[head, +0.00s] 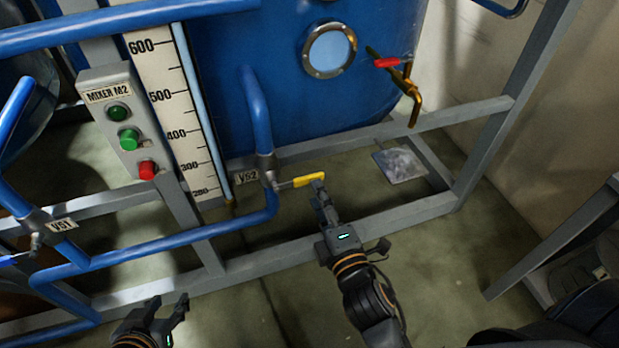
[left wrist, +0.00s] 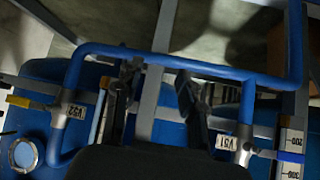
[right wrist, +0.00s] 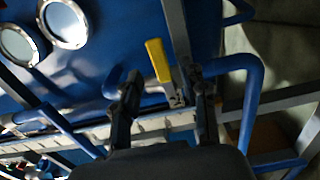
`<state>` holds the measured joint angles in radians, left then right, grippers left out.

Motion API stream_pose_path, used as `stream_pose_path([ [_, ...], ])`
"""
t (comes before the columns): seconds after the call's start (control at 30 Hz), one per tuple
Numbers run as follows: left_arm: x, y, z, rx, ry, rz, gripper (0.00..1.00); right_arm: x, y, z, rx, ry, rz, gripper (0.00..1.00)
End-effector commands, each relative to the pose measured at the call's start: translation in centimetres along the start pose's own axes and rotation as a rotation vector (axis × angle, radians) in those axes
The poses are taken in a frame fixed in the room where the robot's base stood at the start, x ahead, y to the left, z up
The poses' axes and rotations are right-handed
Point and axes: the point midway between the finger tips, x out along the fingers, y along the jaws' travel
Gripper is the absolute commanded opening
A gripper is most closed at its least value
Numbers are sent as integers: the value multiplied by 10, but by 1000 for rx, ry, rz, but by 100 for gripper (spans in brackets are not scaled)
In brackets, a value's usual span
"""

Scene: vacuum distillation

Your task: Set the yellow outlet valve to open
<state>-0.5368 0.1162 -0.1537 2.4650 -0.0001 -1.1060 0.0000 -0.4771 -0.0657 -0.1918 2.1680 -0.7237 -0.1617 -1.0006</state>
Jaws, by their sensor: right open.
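The yellow outlet valve handle (head: 309,181) sticks out to the right from the valve body (head: 268,172), roughly across the vertical blue pipe (head: 258,110). A V52 label (head: 245,178) is beside it. My right gripper (head: 319,188) is at the handle's free end. In the right wrist view the yellow handle (right wrist: 158,60) shows between the spread fingers of my right gripper (right wrist: 163,76), near the tips. I cannot tell whether they touch it. My left gripper (head: 168,309) is open and empty at the lower left, away from the valve; its spread fingers show in the left wrist view (left wrist: 157,75).
A grey frame rail (head: 300,238) runs below the valve. A mixer button box (head: 122,120) and level scale (head: 170,100) stand left. A red-handled brass tap (head: 402,80) is on the blue tank at upper right. A second valve, V51 (head: 38,225), is at far left.

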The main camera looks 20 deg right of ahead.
Motion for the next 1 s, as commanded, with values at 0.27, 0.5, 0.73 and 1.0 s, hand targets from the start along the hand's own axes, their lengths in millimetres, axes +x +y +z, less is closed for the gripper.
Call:
stream_pose_path([
  [0.27,3,2,-17,2,83,5,40,44,0,0,0,2,3,43],
  [0.5,4,3,-25,2,123,6,40,58,0,0,0,1,1,43],
  [0.73,4,3,-26,2,126,7,40,59,0,0,1,1,0,43],
  [1.0,4,3,-25,2,123,7,40,58,0,0,1,1,0,0],
])
